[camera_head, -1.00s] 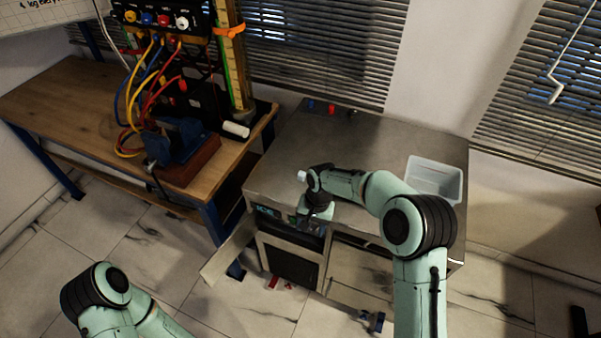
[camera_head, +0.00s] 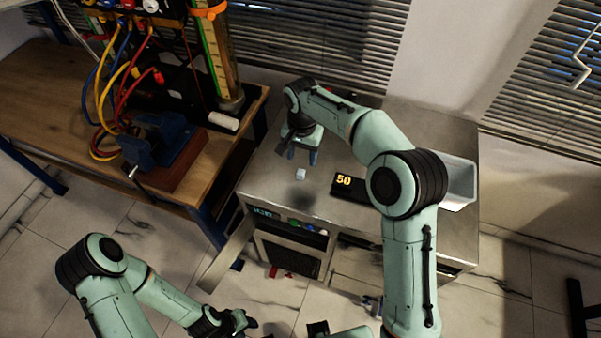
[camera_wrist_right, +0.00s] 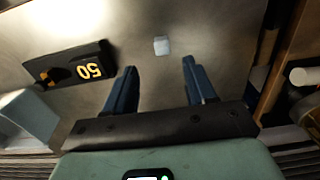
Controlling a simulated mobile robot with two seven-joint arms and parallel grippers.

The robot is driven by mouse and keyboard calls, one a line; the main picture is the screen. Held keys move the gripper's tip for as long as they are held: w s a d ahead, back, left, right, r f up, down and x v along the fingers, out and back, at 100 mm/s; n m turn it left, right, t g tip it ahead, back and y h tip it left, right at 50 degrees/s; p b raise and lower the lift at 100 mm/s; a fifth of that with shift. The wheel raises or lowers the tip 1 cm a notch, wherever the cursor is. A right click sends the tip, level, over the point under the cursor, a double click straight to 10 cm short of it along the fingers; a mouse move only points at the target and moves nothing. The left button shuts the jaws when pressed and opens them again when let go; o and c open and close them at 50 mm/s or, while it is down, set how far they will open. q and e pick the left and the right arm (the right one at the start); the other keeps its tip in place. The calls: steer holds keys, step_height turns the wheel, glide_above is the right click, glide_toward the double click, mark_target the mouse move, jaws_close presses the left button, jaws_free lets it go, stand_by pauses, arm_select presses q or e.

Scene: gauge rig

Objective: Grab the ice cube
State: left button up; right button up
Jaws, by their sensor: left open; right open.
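The ice cube (camera_head: 300,174) is a small pale block on the steel counter (camera_head: 262,182). In the right wrist view the ice cube (camera_wrist_right: 161,46) lies just past the fingertips, in line with the gap between them. My right gripper (camera_head: 302,157) is open and empty, behind the cube and apart from it. Its two blue fingers also show in the wrist view (camera_wrist_right: 160,68). My left gripper (camera_head: 246,322) is low at the bottom of the head view, partly cut off and far from the cube.
A black block marked 50 (camera_head: 350,187) lies right of the cube. A clear plastic bin (camera_head: 461,180) stands at the counter's right, partly behind my arm. A cabinet door (camera_head: 228,254) hangs open below. The wooden bench (camera_head: 40,100) with a vise (camera_head: 150,145) stands left.

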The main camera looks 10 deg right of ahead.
mark_target(301, 172)
step_height(301, 172, down, 8)
steer(key=shift+w+a+f, duration=0.1)
steer(key=shift+w+f, duration=0.05)
jaws_close()
stand_by(0.4)
